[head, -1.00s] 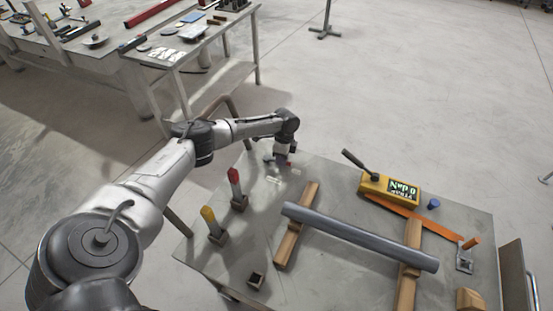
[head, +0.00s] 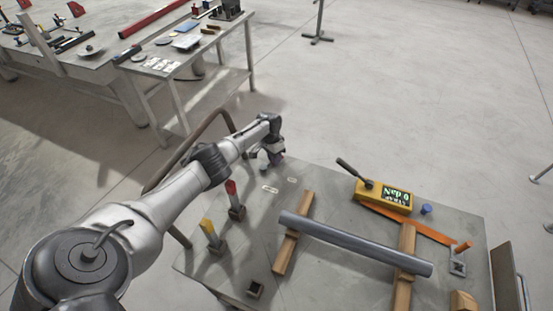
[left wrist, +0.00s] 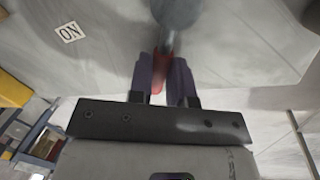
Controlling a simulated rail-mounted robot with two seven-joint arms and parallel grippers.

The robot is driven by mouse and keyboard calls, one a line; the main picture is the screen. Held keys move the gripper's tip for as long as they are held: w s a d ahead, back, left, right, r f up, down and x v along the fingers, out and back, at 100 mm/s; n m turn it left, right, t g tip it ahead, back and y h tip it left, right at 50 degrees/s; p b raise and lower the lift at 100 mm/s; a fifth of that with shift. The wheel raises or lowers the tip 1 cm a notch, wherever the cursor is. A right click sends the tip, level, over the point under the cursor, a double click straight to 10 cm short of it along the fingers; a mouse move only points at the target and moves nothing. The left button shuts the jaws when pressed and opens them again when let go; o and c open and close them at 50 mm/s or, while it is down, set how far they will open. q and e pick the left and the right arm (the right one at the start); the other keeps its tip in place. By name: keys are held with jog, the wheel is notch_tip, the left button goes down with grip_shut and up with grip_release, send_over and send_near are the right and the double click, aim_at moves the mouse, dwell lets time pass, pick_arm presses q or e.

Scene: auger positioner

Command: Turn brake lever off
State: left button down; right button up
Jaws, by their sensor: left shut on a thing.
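My left gripper (head: 274,158) is at the far left corner of the grey table, beside two white labels (head: 270,189). In the left wrist view, my left gripper's purple fingers (left wrist: 164,80) are closed around a red part of the brake lever (left wrist: 159,76). A grey rounded end (left wrist: 176,12) of the lever shows just beyond the fingertips. One label reads "ON" (left wrist: 69,31) and lies to the left of the fingers. In the head view the lever is mostly hidden by the gripper. My right gripper is not in view.
A second bench (head: 205,100) stands behind.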

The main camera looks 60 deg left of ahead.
pick_arm(q)
jog(key=n, duration=0.1)
jog(key=a+n+p, duration=0.1)
jog(key=n, duration=0.1)
jog(key=shift+s+a+r+t, duration=0.15)
jog(key=shift+s+a+t, duration=0.05)
jog(key=shift+a+t, duration=0.1)
jog(key=shift+s+a+n+p, duration=0.15)
jog(key=shift+a+n+p, duration=0.2)
jog(key=shift+n, duration=0.35)
jog(key=shift+s+a+n+p, duration=0.15)
jog(key=shift+a+n+p, duration=0.2)
jog(key=shift+n, duration=0.35)
jog(key=c, duration=1.1)
grip_release()
jog(key=shift+s, duration=0.1)
jog(key=shift+o, duration=0.2)
jog(key=shift+r+p, duration=0.25)
jog(key=shift+p, duration=0.1)
jog(key=p+v, duration=0.6)
jog(key=v, duration=0.7)
jog(key=shift+s+d, duration=0.2)
jog(key=shift+s, duration=0.1)
